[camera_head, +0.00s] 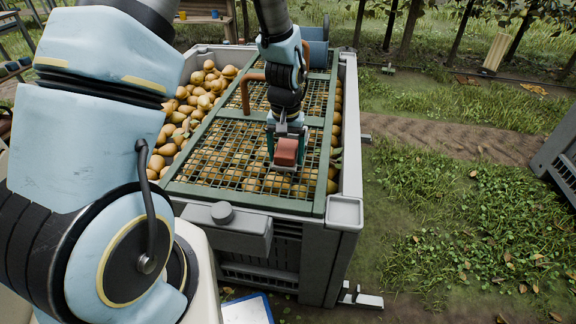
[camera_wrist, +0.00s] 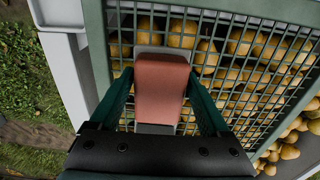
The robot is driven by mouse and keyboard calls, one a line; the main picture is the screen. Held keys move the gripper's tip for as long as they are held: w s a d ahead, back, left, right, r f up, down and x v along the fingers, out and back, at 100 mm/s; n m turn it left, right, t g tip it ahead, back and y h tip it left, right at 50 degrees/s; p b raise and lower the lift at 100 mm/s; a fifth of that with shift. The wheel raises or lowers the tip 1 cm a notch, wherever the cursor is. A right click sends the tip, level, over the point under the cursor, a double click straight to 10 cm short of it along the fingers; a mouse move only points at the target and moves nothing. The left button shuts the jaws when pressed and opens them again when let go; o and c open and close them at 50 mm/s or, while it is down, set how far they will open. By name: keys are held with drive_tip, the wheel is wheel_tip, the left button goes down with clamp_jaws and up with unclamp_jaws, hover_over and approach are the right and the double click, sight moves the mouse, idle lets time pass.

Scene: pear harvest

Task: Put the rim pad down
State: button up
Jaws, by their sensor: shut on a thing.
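The rim pad, a reddish-brown block (camera_head: 286,151), is held between the fingers of my gripper (camera_head: 286,160). In the wrist view the pad (camera_wrist: 160,82) sits between two green fingers of my gripper (camera_wrist: 159,100), with grey parts at its far and near ends. My gripper is shut on the pad, over the green mesh lid (camera_head: 217,150) near the right side of the crate. I cannot tell whether the pad's underside touches the mesh.
The grey crate (camera_head: 348,170) is full of pears (camera_head: 200,95), seen through the mesh and uncovered at the left. A small grey tray (camera_head: 345,211) is on its front right corner. A brown handle (camera_head: 246,92) rises from the lid. Grass lies to the right.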

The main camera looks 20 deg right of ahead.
sight(286, 175)
drive_tip(key=shift+f, duration=2.2)
drive_tip(key=o, duration=1.3)
drive_tip(key=shift+f, duration=0.1)
wheel_tip(286, 175, up, 12)
drive_tip(key=shift+r, duration=0.15)
drive_tip(key=s+a+r+n, duration=0.1)
drive_tip(key=a+r, duration=0.1)
drive_tip(key=a, duration=0.6)
drive_tip(key=s+a+r+n+t, duration=0.1)
drive_tip(key=a+r+n, duration=0.1)
drive_tip(key=a, duration=0.7)
drive_tip(key=s+a+r+n, duration=0.1)
drive_tip(key=a+r, duration=0.3)
drive_tip(key=a, duration=0.4)
drive_tip(key=shift+s+a+n+t, duration=0.2)
drive_tip(key=shift+a+n+t, duration=0.05)
drive_tip(key=shift+n+t, duration=0.05)
